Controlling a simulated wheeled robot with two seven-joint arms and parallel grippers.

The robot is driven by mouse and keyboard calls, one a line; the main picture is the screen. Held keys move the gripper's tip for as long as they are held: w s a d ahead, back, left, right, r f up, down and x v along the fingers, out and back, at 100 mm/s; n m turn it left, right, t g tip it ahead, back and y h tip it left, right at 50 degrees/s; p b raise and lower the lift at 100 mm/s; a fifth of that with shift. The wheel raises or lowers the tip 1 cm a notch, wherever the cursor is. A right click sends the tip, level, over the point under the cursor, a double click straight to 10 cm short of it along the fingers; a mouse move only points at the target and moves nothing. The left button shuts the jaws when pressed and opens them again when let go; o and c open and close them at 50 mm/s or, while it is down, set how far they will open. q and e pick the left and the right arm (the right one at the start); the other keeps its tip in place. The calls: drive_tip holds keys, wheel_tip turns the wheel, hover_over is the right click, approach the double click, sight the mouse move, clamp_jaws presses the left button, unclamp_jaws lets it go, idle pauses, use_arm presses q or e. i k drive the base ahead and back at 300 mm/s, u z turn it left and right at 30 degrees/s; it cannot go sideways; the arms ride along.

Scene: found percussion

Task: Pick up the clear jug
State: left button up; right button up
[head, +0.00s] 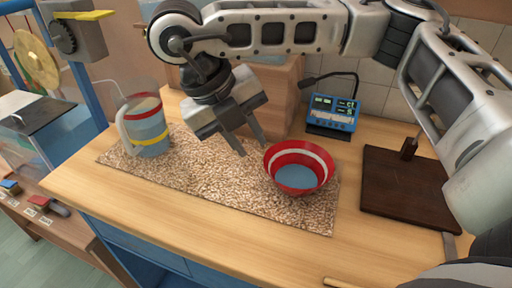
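The clear jug (148,128) stands upright at the left end of a speckled mat (205,178). It has a pale handle on its left side and red, blue and yellow bands showing on its body. My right gripper (250,145) reaches in from the right and hangs above the mat, to the right of the jug and apart from it. Its two fingers point down and are spread with nothing between them. My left gripper is not in view.
A red and white bowl (298,168) with a blue inside sits on the mat's right part. A blue electronic device (332,113) stands behind it. A dark board (408,188) with an upright peg lies at right. The bench front (190,232) is clear.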

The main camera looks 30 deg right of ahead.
sight(142, 124)
drive_tip(key=k, duration=1)
